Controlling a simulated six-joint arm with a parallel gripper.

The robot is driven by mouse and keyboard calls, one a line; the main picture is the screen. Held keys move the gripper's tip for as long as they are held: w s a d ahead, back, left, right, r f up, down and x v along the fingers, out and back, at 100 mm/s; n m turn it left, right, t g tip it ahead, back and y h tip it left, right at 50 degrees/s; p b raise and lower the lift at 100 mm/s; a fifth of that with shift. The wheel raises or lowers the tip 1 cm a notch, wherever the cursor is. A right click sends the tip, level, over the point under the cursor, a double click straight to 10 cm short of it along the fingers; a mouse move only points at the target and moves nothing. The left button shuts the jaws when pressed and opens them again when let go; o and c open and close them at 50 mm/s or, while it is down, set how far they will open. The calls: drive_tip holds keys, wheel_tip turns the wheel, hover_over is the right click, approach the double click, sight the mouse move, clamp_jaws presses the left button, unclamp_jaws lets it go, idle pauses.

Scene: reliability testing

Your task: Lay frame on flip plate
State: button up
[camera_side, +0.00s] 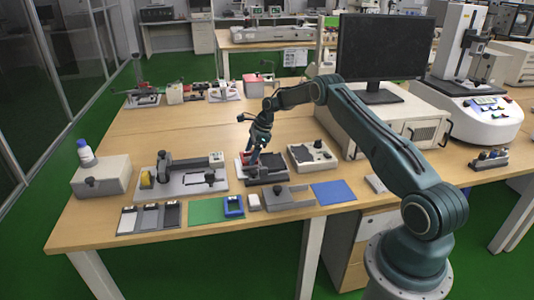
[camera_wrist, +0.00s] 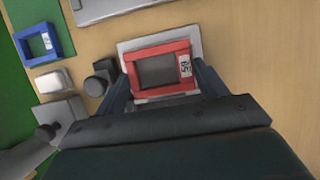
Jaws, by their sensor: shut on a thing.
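The red frame (camera_wrist: 187,84), with a white number label on its right side, is between the two fingers of my gripper (camera_wrist: 160,72) in the wrist view. My gripper is shut on its left and right sides. A light grey plate (camera_wrist: 128,47) shows behind the frame and seems to be the flip plate; a dark inner area shows through the frame's opening. In the side view my gripper (camera_side: 252,159) is low over the dark plate fixture (camera_side: 273,170). Only a sliver of red shows there. I cannot tell whether the frame touches the plate.
A black knob (camera_wrist: 100,79) stands close left of my left finger. A blue frame (camera_side: 233,206) lies on the green mat (camera_side: 205,211). A grey block (camera_side: 289,198) stands in front, and a control box (camera_side: 313,156) stands to the right. Bare table lies behind the fixture.

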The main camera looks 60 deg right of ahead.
drive_tip(key=shift+f, duration=0.25)
drive_tip(key=o, duration=0.9)
drive_tip(key=shift+r, duration=0.1)
drive_tip(key=shift+o, duration=0.7)
drive_tip(key=shift+r, duration=2.9)
